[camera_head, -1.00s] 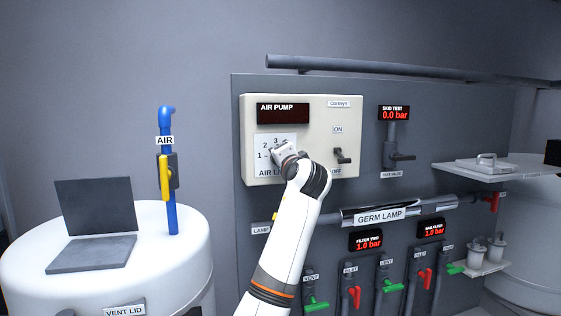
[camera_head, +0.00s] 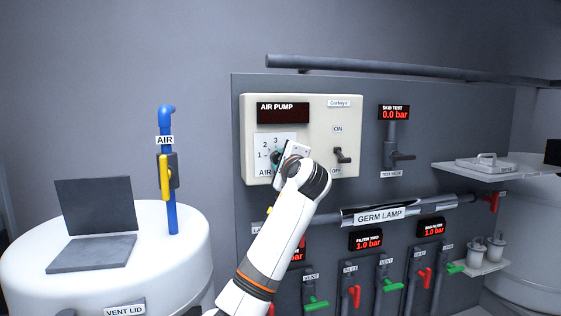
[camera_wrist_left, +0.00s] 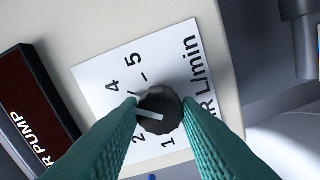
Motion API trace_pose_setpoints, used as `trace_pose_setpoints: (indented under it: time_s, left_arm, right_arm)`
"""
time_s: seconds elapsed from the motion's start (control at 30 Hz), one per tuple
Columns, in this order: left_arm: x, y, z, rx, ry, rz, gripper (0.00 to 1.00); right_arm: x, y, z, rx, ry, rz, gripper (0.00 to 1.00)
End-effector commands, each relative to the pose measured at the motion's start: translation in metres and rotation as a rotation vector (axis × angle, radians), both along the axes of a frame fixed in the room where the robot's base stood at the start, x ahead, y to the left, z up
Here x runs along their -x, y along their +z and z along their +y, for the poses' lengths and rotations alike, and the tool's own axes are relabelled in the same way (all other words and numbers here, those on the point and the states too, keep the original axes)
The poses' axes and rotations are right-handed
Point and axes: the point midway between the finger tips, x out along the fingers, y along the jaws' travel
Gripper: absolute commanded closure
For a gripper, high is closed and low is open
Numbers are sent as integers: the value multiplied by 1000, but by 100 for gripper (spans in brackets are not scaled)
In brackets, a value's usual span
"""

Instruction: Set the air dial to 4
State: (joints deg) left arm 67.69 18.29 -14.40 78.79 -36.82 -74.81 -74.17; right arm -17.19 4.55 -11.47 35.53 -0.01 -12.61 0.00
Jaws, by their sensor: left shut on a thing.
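The air dial is a black round knob (camera_wrist_left: 160,110) with a white pointer line, on a white number plate (camera_wrist_left: 97,72) that also shows in the head view (camera_head: 262,139). My left gripper (camera_head: 277,158) is at the dial; in the wrist view its green fingers (camera_wrist_left: 160,112) are shut on the knob from both sides. The pointer aims left in the wrist view, between the 2 and the 4, toward the left finger, which hides the 3. My right gripper is not in view.
The plate is on the cream AIR PUMP box (camera_head: 318,112), with a dark display (camera_head: 283,113) above it and an ON/OFF switch (camera_head: 342,156) to the right. The GERM LAMP tube (camera_head: 410,207) and several valves are below. A blue AIR pipe (camera_head: 170,210) stands left.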

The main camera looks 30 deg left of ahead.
Motion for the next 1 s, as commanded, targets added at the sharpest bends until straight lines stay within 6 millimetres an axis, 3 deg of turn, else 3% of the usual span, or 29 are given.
trace_pose_setpoints:
  time_s: [0.73, 0.77, 0.8, 0.87, 1.0]
  left_arm:
    - [0, -2, 0, -52, 0, 68, 92]
    - [0, -2, 0, -52, 0, 68, 64]
    - [0, -2, -1, -52, 1, 67, 58]
    - [0, -2, 0, -53, 0, 67, 48]
    - [0, -1, 0, -53, 0, 65, 47]
  right_arm:
    - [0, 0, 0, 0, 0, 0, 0]
    - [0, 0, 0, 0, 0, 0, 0]
    - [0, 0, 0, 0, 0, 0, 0]
    - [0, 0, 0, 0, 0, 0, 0]
    - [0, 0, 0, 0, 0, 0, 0]
